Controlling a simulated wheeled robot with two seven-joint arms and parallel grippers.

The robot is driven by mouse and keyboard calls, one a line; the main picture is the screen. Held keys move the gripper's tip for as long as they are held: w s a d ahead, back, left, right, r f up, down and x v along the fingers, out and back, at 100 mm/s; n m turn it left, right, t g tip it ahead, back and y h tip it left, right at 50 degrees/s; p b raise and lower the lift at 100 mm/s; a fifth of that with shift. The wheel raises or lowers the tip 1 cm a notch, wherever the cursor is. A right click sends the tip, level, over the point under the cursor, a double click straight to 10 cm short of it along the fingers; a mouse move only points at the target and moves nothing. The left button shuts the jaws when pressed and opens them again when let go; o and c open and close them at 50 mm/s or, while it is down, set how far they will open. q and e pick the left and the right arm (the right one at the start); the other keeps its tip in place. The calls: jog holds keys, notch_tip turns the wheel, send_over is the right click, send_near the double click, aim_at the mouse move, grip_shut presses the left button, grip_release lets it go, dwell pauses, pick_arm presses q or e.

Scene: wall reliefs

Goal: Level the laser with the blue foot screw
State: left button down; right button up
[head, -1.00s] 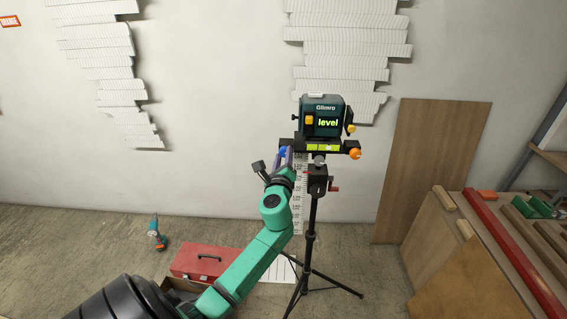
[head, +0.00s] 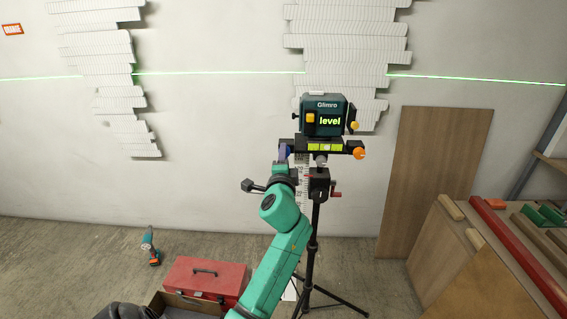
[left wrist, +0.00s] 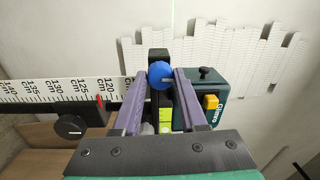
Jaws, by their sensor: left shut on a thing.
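The laser (head: 323,115), a dark teal box marked Glimro, sits on a black mount on top of the tripod (head: 315,240). An orange foot screw (head: 359,153) is at the mount's right end. My right gripper is not in view.
A measuring staff (left wrist: 55,91) stands close behind the tripod. A red toolbox (head: 207,276) and a drill (head: 150,246) are on the floor. Boards (head: 435,180) lean at the right.

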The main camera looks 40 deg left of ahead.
pick_arm(q)
jog(key=shift+n+b, duration=0.6)
jog(key=shift+n, duration=0.7)
jog(key=shift+c, duration=2.2)
grip_release()
jog(key=b+v, duration=0.3)
jog(key=v, duration=1.1)
jog(key=shift+d+b, duration=0.3)
jog(key=shift+s, duration=0.1)
